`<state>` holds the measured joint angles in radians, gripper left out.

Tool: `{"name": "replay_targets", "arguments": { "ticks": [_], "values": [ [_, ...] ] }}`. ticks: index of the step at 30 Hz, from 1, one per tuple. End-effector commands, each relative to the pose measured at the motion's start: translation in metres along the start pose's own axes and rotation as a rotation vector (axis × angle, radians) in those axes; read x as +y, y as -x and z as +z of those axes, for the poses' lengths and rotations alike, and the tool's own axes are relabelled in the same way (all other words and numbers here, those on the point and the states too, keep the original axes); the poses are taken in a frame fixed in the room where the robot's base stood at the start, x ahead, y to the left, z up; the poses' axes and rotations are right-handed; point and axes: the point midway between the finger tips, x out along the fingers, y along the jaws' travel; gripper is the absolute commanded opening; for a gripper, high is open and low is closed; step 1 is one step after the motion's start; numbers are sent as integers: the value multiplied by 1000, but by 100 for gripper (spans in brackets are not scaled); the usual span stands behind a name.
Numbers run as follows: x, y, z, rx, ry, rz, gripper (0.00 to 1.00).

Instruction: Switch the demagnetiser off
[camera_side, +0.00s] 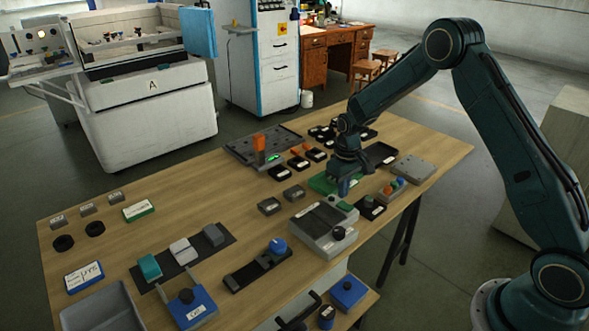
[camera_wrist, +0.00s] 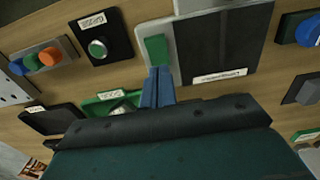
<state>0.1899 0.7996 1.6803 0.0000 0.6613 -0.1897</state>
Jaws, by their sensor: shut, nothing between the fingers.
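The grey unit with a dark flat top plate, which I take to be the demagnetiser (camera_side: 310,222), stands near the table's front edge. In the wrist view its dark plate (camera_wrist: 222,45) has a white label, upside down and too small to read surely. A green switch (camera_wrist: 156,50) sits on the grey strip beside the plate. My gripper (camera_side: 344,190) is shut and empty, with its blue fingers (camera_wrist: 158,74) at the near edge of the green switch. I cannot tell whether they touch it. The fingers hide part of the strip.
A black box with a green round button (camera_wrist: 97,48) and a plate with blue, green and orange buttons (camera_wrist: 38,61) are close by. A blue knob (camera_side: 277,246) and a grey tray (camera_side: 105,305) lie further left. Bare wood shows at the table's left middle.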

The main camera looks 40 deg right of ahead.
Motion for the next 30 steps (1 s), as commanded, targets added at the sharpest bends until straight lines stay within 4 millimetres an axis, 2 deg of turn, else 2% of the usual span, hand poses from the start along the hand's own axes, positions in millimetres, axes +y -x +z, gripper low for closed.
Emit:
{"name": "replay_targets", "arguments": {
  "ticks": [21, 30],
  "values": [
    [0, 41, 0, 1, 0, 0, 0],
    [0, 47, 0, 0, 0, 0, 0]
  ]
}}
